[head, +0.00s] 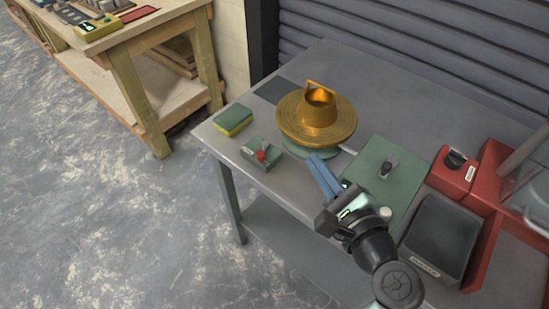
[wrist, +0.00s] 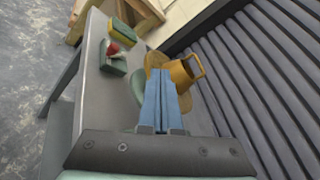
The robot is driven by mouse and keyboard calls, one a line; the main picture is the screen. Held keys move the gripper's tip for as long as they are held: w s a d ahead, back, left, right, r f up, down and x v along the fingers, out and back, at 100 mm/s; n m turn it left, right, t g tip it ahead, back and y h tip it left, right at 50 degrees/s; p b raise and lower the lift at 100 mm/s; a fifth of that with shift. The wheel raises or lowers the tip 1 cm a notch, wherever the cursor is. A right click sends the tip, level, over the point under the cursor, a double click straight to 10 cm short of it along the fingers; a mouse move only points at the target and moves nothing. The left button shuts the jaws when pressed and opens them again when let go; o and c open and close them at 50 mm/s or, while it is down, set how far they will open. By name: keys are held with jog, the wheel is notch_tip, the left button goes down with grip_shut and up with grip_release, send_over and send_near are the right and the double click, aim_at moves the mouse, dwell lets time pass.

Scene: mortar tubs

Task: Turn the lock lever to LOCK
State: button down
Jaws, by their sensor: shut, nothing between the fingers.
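A small green box with a red-tipped lever (head: 262,156) stands near the table's front left edge; it also shows in the wrist view (wrist: 114,49). A black knob (head: 389,165) sits on a green plate (head: 372,190) right of my gripper. Another black knob (head: 455,159) is on a red box with a small white label. I cannot read the labels, so I cannot tell which is the lock lever or where LOCK is. My gripper (head: 316,160) has its blue fingers together and empty, above the table, between the green box and the green plate. The fingers show in the wrist view (wrist: 161,90).
An orange pot on a round gold plate (head: 338,133) stands behind my fingertips. A green and yellow sponge (head: 233,120) lies at the left. A dark tub (head: 437,240) and red machine (head: 490,170) fill the right. A wooden bench (head: 135,90) stands apart.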

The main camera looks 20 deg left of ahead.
aim_at(262, 158)
jog(key=s+f+m+y+b, duration=0.1)
jog(key=s+f+m+y, duration=0.1)
jog(key=s+f+m, duration=0.4)
notch_tip(262, 158, down, 2)
jog(key=shift+f+m+g+y, duration=0.1)
jog(key=shift+m+g+y, duration=0.2)
jog(key=shift+m+g, duration=0.15)
jog(key=shift+s, duration=0.1)
jog(key=x, duration=1.4)
